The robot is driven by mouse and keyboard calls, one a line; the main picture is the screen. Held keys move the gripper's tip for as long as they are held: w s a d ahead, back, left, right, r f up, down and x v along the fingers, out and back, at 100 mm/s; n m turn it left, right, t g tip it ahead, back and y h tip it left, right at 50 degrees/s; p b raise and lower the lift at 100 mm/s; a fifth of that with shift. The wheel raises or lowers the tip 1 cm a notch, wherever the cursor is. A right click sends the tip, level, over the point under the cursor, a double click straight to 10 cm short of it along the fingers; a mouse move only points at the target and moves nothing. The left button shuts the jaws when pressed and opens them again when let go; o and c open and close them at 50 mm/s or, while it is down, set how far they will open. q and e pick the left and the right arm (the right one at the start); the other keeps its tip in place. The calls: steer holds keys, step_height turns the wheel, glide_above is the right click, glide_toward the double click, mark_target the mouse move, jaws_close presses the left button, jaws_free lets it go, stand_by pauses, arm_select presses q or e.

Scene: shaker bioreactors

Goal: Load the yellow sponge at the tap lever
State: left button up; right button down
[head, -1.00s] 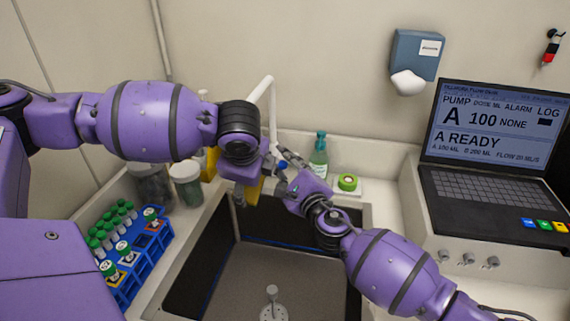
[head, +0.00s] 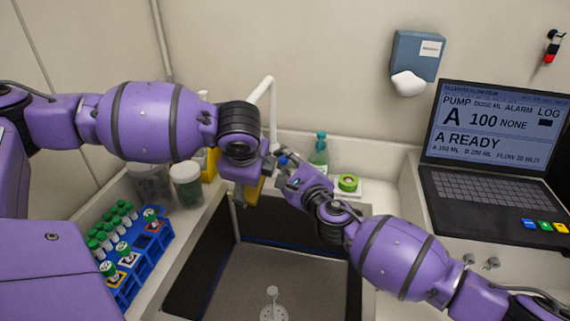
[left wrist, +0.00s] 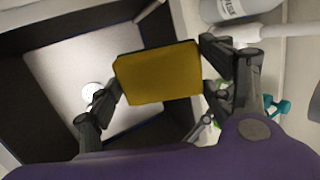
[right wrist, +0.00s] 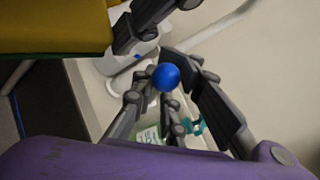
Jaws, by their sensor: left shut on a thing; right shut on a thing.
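The yellow sponge (left wrist: 158,75) is held flat between the fingers of my left gripper (left wrist: 160,84), above the dark-walled sink (left wrist: 50,75). In the head view the sponge (head: 251,193) shows only in part below my left wrist. The tap lever's blue round knob (right wrist: 166,77) sits between the fingers of my right gripper (right wrist: 168,92), which is shut on it. In the head view the knob (head: 283,160) shows at the tips of my right gripper (head: 287,170). The sponge's edge (right wrist: 50,30) is close by, at the top left of the right wrist view.
The white tap pipe (head: 263,88) rises behind both grippers. A green bottle (head: 319,155) and a green roll (head: 348,182) stand right of them. A blue tube rack (head: 150,250) and jars (head: 187,185) are on the left. A laptop (head: 495,190) is on the right.

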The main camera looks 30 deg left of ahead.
steer(key=shift+w+r, duration=0.1)
steer(key=shift+r, duration=0.05)
steer(key=c, duration=1.8)
jaws_free()
steer(key=shift+d, duration=0.2)
steer(key=v, duration=1.1)
steer(key=shift+s+d+r, duration=0.15)
steer(key=shift+s, duration=0.3)
